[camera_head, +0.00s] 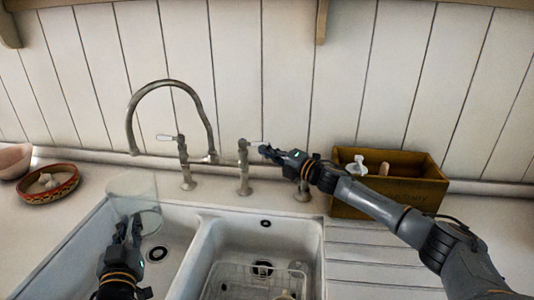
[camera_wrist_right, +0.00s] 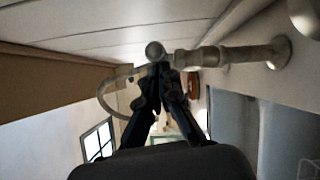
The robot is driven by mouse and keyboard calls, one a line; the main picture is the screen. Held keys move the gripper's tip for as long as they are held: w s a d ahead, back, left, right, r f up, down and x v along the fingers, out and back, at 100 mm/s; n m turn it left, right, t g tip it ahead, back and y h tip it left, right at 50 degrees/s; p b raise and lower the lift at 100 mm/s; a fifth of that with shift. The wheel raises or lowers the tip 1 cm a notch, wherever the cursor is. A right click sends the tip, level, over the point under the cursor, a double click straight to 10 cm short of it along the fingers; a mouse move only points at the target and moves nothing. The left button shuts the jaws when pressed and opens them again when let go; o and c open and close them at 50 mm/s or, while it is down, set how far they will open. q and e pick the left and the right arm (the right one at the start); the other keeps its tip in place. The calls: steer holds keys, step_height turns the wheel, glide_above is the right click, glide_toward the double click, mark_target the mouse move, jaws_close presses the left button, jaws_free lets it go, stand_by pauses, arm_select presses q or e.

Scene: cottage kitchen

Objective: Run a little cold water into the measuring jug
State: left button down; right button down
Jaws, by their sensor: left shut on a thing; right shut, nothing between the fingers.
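The clear measuring jug (camera_head: 133,190) is over the left sink basin, below the spout end of the metal gooseneck tap (camera_head: 171,82). My left gripper (camera_head: 129,228) is shut on the jug's near side. No stream of water can be made out. The tap has a left lever (camera_head: 167,137) and a right lever (camera_head: 254,143), each with a pale handle. My right gripper (camera_head: 266,150) is shut and empty, its fingertips at the end of the right lever. In the right wrist view the fingertips (camera_wrist_right: 160,72) are close beside the tap valve (camera_wrist_right: 183,57); contact cannot be told.
A wooden box (camera_head: 398,188) with bottles or brushes stands right of the taps, behind my right forearm. A wire rack (camera_head: 240,282) sits in the right basin. A patterned bowl (camera_head: 48,186) and a pink bowl (camera_head: 14,160) stand at the left. The ribbed drainer (camera_head: 365,262) is clear.

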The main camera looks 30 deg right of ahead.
arm_select(q)
steer(key=shift+w+d, duration=0.1)
steer(key=shift+r, duration=0.1)
arm_select(e)
step_height(320, 180, up, 10)
steer(key=shift+f, duration=0.15)
steer(key=shift+d, duration=0.1)
